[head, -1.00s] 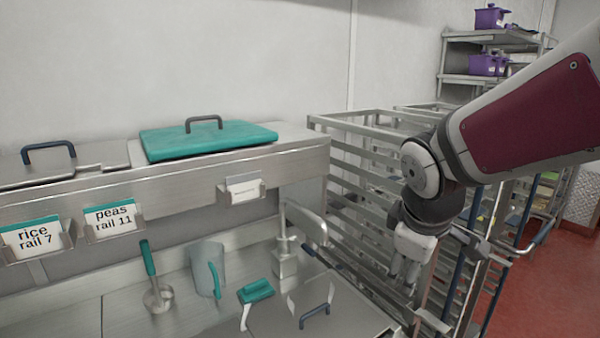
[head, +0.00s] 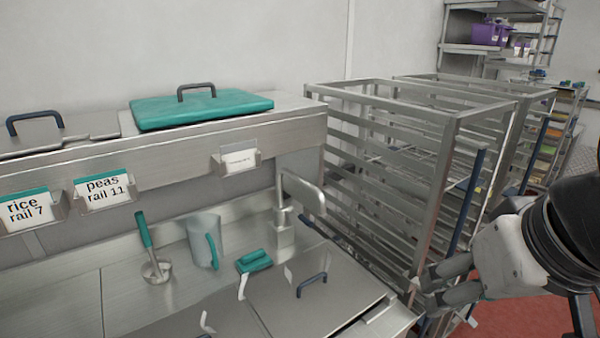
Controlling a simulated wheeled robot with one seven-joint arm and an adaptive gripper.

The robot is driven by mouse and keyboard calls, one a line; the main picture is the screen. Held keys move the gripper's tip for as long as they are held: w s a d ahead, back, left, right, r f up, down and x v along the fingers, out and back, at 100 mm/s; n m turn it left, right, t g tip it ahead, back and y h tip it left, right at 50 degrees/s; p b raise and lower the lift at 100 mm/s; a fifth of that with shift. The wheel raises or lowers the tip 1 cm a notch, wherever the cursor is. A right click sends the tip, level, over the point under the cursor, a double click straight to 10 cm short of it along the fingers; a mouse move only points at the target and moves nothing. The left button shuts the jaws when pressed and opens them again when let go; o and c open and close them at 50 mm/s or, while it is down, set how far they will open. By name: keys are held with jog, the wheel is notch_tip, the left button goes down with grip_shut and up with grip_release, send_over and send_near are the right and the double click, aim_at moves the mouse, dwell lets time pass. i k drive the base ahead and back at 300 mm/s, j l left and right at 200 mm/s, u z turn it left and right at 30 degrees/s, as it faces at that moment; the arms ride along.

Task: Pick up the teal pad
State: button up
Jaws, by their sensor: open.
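The small teal pad (head: 254,262) has a raised grip on top and lies on the steel worktop, left of the hinged steel lid with a dark handle. A white strip shows beside its lower left edge. My gripper (head: 430,289) is at the lower right, beyond the worktop's right edge and in front of the wire rack. Its two fingers are apart with nothing between them, pointing left. It is well to the right of the pad and does not touch it.
A clear jug (head: 205,240) with a teal handle and a teal-handled ladle (head: 152,252) stand left of the pad. A steel tap-like fitting (head: 287,222) rises behind it. A steel lid (head: 318,293) lies to its right. A large teal lid (head: 202,109) sits on the upper shelf.

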aim_at(257, 260)
jog(key=u, duration=1.8)
jog(key=z, duration=1.1)
jog(key=i+l+u, duration=0.2)
jog(key=l, duration=0.3)
jog(key=l+u, duration=0.25)
jog(key=l, duration=0.25)
jog(key=k, duration=0.1)
